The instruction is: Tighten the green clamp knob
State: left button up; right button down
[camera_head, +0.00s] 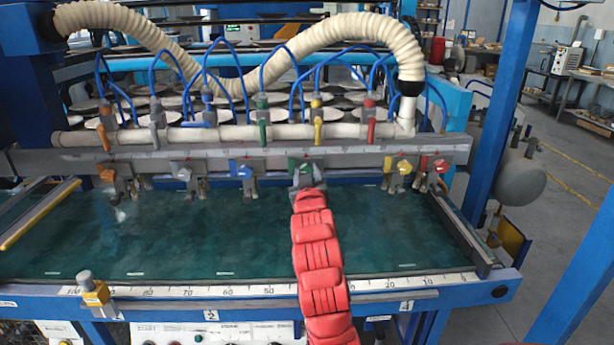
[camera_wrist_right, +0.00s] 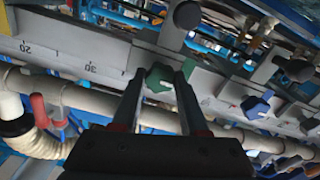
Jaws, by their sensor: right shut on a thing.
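The green clamp knob (camera_head: 305,167) is on the grey rail above the dark green bed, between the blue clamp knob and the yellow one. My red right arm reaches up over the bed from the front edge, and its right gripper (camera_head: 307,184) is at this clamp, mostly hidden behind the arm. In the right wrist view the green knob (camera_wrist_right: 158,77) sits between the two dark fingertips of the right gripper (camera_wrist_right: 160,82), which is shut on it. My left gripper is not in view.
Other clamps with orange (camera_head: 107,175), blue (camera_head: 241,167), yellow (camera_head: 404,166) and red (camera_head: 441,165) knobs line the same rail. A white pipe (camera_head: 350,131) with coloured levers runs just above, with blue hoses. The bed (camera_head: 190,235) is clear left of my arm.

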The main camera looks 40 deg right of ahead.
jog(key=shift+f, duration=0.1)
jog(key=shift+c, duration=2.1)
grip_release()
jog(key=v, duration=0.5)
jog(key=p, duration=1.3)
send_near(306, 172)
jog(key=s, duration=0.2)
jog(key=p+v, duration=0.6)
jog(key=p, duration=0.1)
jog(key=shift+a, duration=0.4)
